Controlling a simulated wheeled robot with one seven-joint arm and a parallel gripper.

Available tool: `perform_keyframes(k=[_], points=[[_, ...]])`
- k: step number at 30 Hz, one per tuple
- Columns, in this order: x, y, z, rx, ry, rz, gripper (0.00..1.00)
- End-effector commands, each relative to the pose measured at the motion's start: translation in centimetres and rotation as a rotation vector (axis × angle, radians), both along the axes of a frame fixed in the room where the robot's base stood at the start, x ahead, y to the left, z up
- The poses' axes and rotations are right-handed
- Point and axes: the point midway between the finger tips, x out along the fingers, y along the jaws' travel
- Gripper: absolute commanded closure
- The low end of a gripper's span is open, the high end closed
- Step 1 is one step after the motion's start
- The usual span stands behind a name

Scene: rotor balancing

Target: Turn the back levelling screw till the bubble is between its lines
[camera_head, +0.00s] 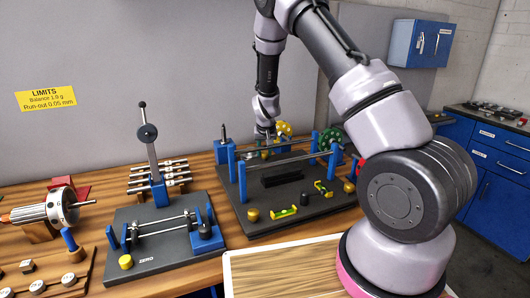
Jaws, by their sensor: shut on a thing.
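The balancing stand (240,206) is a dark plate with blue posts and rails, right of centre on the bench. Two yellow-green spirit levels lie on it, one at the front (283,212) and one to the right (322,188). Their bubbles are too small to read against the lines. Brass knobs show at the front left (253,215) and right (349,186) of the plate. My gripper (267,138) points down at the back of the stand, behind the rails. It is shut on what seems to be the back levelling screw, which is mostly hidden.
A second dark fixture marked ZERO (145,259) with an upright lever (148,140) stands to the left. A rotor (45,213) lies at the far left. Green and yellow wheels (330,139) stand behind the rails near my gripper. A pale board (285,272) lies in front.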

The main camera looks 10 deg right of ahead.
Motion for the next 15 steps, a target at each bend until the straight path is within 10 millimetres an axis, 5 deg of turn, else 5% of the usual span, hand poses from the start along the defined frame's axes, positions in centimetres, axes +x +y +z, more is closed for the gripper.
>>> perform_keyframes(k=[15], points=[[-0.05, 0.08, -0.08, 0.001, 0.002, -0.097, 1.00]])
